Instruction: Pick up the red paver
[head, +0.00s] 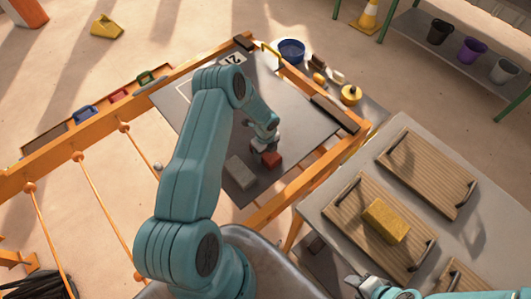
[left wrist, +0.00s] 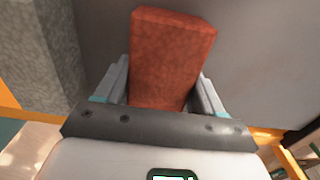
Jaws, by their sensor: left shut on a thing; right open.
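The red paver (head: 272,159) is at my left gripper (head: 262,149), over the dark grey plate (head: 305,137) inside the orange frame. In the left wrist view the red paver (left wrist: 170,55) stands between the two fingers of my left gripper (left wrist: 162,88), which is shut on it. I cannot tell whether the paver touches the plate. My right gripper (head: 366,286) is at the bottom of the head view, open, beside the wooden boards.
A grey block (head: 241,172) lies left of the red paver; it also shows in the left wrist view (left wrist: 40,60). A yellow block (head: 386,221) lies on a wooden board (head: 345,205) on the right table. Orange rails (head: 295,185) border the plate.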

